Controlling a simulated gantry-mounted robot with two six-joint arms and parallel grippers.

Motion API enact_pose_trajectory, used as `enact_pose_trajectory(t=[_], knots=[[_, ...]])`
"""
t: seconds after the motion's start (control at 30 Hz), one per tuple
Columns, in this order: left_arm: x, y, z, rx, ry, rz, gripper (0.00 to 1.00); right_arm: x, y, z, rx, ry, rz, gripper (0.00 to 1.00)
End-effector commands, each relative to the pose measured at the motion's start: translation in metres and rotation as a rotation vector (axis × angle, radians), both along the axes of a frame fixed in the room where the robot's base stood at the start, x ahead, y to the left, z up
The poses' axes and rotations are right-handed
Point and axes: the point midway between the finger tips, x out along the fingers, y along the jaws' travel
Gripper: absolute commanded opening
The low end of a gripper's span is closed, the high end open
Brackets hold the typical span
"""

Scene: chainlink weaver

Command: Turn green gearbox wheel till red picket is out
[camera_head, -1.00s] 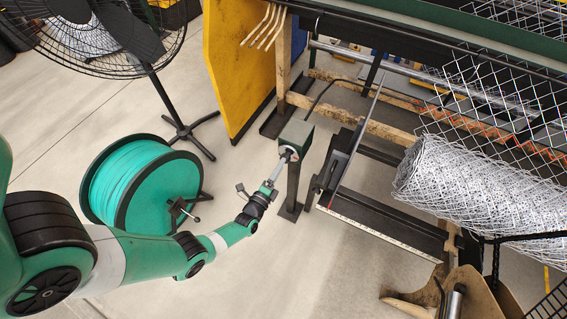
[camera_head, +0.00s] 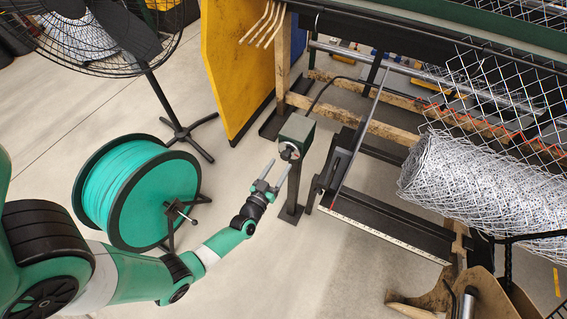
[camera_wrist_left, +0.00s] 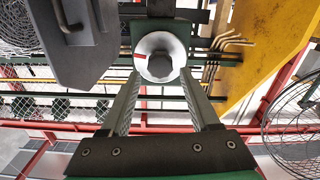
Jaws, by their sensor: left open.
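The green gearbox (camera_head: 296,129) sits on a dark post near the middle of the head view. Its pale round wheel (camera_head: 289,152) faces my left arm. My left gripper (camera_head: 274,173) is open and empty, in front of the wheel with a small gap. In the wrist view its fingers (camera_wrist_left: 160,76) stand apart, below the wheel. A red picket (camera_head: 481,125) runs slantwise in the wire mesh. My right gripper is not shown.
A teal wire spool (camera_head: 130,190) and a black fan (camera_head: 95,35) stand at the left. A yellow panel (camera_head: 237,60) stands behind the gearbox. A mesh roll (camera_head: 470,190) lies at the right. Open floor lies below the gearbox.

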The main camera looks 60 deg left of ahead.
Motion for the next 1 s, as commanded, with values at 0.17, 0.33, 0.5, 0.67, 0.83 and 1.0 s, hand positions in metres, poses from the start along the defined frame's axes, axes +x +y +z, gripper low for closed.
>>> enact_pose_trajectory(t=[0.17, 0.33, 0.5, 0.67, 0.83, 1.0], knots=[[0.000, -0.001, -0.012, -0.490, -0.393, -0.003, 0.62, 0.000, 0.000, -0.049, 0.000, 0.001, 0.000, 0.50], [0.000, 0.000, -0.005, -0.917, -0.727, -0.003, 0.62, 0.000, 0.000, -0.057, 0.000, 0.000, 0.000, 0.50], [0.000, 0.000, -0.004, -1.358, -1.077, -0.003, 0.62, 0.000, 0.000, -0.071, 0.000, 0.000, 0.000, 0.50], [0.000, 0.000, -0.004, -1.791, -1.420, -0.004, 0.62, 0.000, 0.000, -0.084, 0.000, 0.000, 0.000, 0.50], [0.000, 0.000, -0.004, -2.215, -1.755, -0.005, 0.62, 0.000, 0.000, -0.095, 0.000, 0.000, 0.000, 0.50], [0.025, 0.020, 0.000, -2.233, -1.772, -0.004, 0.62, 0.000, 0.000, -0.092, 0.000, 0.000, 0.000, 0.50]])
